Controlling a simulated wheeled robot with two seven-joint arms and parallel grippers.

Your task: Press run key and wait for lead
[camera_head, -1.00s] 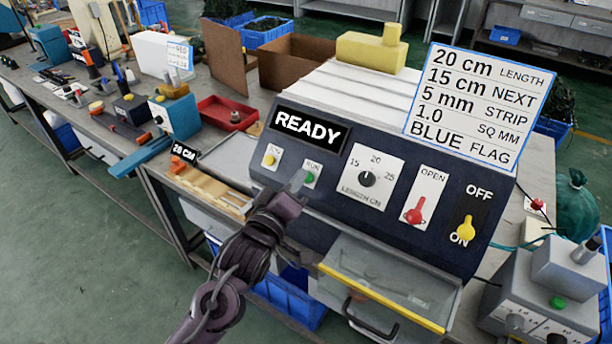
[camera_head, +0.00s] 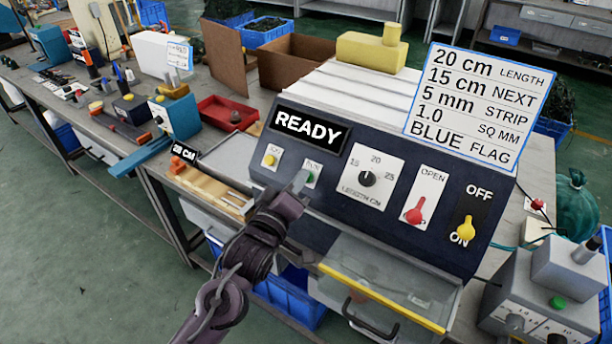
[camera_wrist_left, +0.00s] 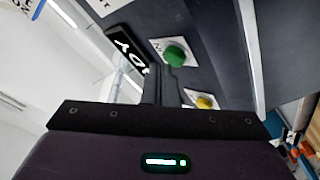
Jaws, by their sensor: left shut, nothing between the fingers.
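The dark machine panel (camera_head: 330,165) carries a display (camera_head: 306,128) that reads READY. The green run key (camera_head: 310,178) sits below the display, partly covered by my left gripper (camera_head: 298,182). In the left wrist view the green run key (camera_wrist_left: 175,56) shows just beyond the shut fingertips (camera_wrist_left: 167,75); I cannot tell whether they touch it. A yellow key (camera_head: 269,160) is left of it, and shows in the wrist view (camera_wrist_left: 205,102). The length dial (camera_head: 367,179) points near 20. No lead shows clearly. My right gripper is not in view.
A red lever (camera_head: 415,214) and a yellow ON/OFF switch (camera_head: 466,230) are on the panel's right. A clear cover with a yellow edge (camera_head: 380,298) is below. A card (camera_head: 475,105) lists 20 cm and blue flag. A wooden fixture (camera_head: 215,190) lies left.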

